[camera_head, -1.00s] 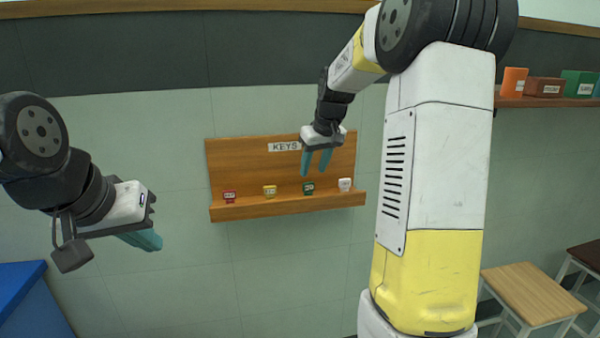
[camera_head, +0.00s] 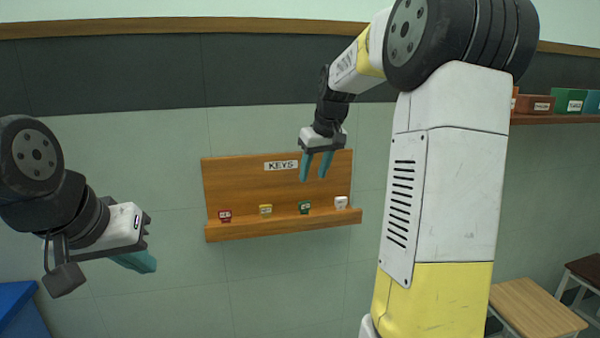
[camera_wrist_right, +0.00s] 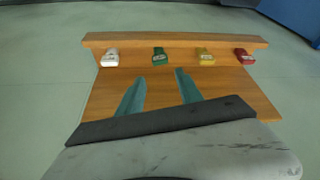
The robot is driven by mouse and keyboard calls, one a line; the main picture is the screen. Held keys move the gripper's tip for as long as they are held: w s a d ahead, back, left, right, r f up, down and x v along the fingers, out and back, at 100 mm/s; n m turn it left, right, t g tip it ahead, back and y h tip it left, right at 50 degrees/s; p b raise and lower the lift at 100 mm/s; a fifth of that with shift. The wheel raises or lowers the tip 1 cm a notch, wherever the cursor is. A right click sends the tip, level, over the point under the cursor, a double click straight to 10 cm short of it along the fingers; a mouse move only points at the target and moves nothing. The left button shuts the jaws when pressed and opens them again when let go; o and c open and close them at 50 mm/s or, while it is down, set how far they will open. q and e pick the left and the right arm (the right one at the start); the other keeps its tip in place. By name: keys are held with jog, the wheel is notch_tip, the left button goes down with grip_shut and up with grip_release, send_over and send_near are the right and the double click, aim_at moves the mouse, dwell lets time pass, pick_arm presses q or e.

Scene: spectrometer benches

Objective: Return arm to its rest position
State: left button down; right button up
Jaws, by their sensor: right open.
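My right arm rises at the right of the head view and bends over at the top. Its gripper (camera_head: 317,166) hangs in front of the wooden KEYS board, pointing down, with its two teal fingers apart and nothing between them. In the right wrist view the open fingers (camera_wrist_right: 160,95) show over the board. My left gripper (camera_head: 135,262) is at the left of the head view, pointing right and down. Its fingers overlap from this angle, so its opening cannot be told.
The KEYS board (camera_head: 230,180) has a ledge with red (camera_head: 225,216), yellow (camera_head: 265,211), green (camera_head: 304,207) and white (camera_head: 341,202) tagged items. A shelf (camera_head: 560,119) with boxes is at upper right. A wooden stool (camera_head: 535,308) stands lower right, a blue surface (camera_head: 18,300) lower left.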

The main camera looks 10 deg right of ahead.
jog(key=s+a+f+m+t, duration=0.1)
jog(key=s+a, duration=0.2)
jog(key=s, duration=1.1)
jog(key=s+a+f+m+t+y, duration=0.1)
jog(key=s+a, duration=0.3)
jog(key=s, duration=1)
